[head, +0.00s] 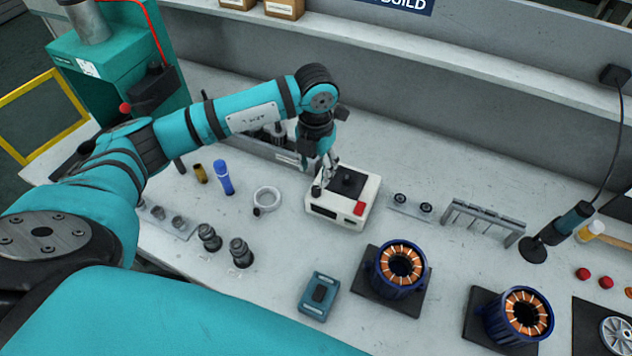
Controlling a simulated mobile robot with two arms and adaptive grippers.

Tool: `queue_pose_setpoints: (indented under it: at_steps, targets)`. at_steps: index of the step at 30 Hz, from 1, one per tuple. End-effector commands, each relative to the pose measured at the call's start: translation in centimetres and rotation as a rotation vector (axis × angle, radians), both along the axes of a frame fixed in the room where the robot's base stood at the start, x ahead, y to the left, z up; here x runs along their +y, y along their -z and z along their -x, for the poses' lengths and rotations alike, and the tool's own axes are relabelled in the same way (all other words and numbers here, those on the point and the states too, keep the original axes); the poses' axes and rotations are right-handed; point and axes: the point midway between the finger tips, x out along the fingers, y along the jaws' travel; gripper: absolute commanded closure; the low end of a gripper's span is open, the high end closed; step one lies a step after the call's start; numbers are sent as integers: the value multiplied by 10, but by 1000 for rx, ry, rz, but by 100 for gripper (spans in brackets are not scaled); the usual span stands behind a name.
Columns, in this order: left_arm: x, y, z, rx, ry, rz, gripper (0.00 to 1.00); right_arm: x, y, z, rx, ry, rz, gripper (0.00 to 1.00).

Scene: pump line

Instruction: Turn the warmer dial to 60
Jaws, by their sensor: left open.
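The warmer (343,197) is a small white box with a black top plate, a dark display on its front and a red switch at its front right. It stands on the bench in the middle of the head view. My left gripper (324,180) points down over the left part of the warmer's top and is open. A small dark knob, likely the dial (317,190), shows right by the fingertips. I cannot tell whether the fingers touch it. The dial's marks and the display reading are too small to read. My right gripper is not in view.
Two blue motor stators (400,265) with copper windings sit on dark pads to the front right. A teal box (319,296) lies in front of the warmer. A white ring (266,200) and a blue bottle (223,177) are to its left, and a rack (482,220) is to its right.

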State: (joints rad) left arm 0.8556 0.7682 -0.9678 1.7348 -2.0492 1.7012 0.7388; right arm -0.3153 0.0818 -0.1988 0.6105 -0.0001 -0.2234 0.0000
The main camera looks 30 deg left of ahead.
Motion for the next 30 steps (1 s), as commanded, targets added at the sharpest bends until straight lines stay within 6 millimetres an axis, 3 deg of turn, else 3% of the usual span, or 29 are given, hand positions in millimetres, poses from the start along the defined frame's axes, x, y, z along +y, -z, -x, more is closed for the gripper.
queue_pose_setpoints:
  at_steps: [7, 12, 23, 30]
  targets:
    - [0, 48, 1, 4, -1, 0, 52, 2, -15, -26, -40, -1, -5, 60]
    - [0, 68, 0, 1, 0, 1, 52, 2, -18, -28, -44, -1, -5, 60]
    - [0, 75, 0, -1, 0, 0, 52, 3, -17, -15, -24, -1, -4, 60]
    - [0, 75, 0, -1, 0, 0, 80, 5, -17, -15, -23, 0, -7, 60]
